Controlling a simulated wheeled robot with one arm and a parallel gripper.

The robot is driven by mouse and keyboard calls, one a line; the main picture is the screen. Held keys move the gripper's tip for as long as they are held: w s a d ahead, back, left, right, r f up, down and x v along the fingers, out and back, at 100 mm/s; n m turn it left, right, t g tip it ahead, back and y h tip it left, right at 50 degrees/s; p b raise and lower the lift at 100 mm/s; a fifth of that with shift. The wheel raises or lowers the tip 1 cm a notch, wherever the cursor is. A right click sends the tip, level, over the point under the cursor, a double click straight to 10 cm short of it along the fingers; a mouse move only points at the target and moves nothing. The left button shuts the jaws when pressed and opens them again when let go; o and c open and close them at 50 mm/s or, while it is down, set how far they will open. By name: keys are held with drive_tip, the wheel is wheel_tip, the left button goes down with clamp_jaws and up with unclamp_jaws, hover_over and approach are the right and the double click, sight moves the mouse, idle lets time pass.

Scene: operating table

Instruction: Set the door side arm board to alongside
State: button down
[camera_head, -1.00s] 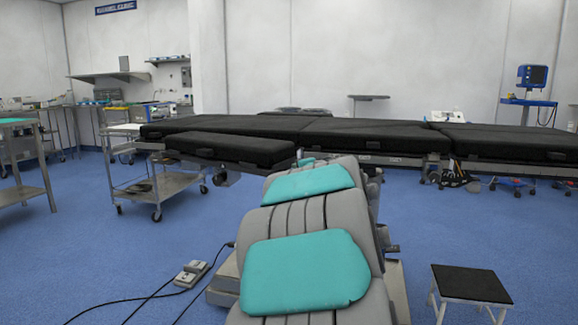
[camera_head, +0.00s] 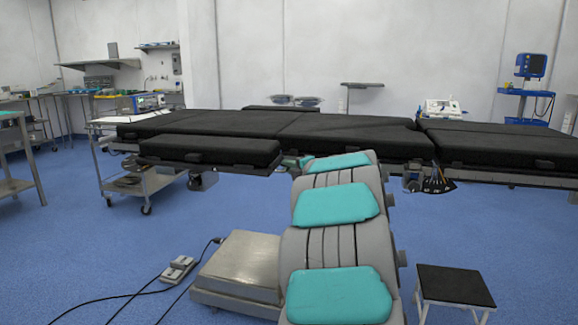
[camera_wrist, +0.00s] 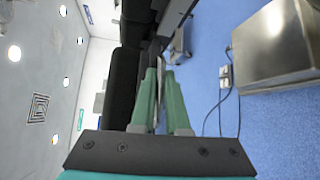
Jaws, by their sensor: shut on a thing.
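The door side arm board (camera_head: 210,151) is a black padded board at the near side of the operating table (camera_head: 345,136). In the head view it lies roughly parallel to the table's long edge, close beside it. My gripper (camera_head: 291,163) is at the board's right end, mostly hidden behind my arm. In the wrist view my gripper's green fingers (camera_wrist: 161,74) are close together on a thin greyish part at the board's end. The black padding (camera_wrist: 124,85) is just left of them. The exact grip is too small to make out.
A grey metal base block (camera_head: 240,268) stands on the floor left of my arm, with a foot pedal (camera_head: 177,268) and cables beside it. A black-topped step stool (camera_head: 455,286) is at right. A steel trolley (camera_head: 140,184) stands behind the board's left end.

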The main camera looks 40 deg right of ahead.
drive_tip(key=shift+d, duration=0.1)
drive_tip(key=c, duration=0.9)
unclamp_jaws()
drive_tip(key=shift+b+v, duration=0.3)
drive_tip(key=shift+v, duration=3.55)
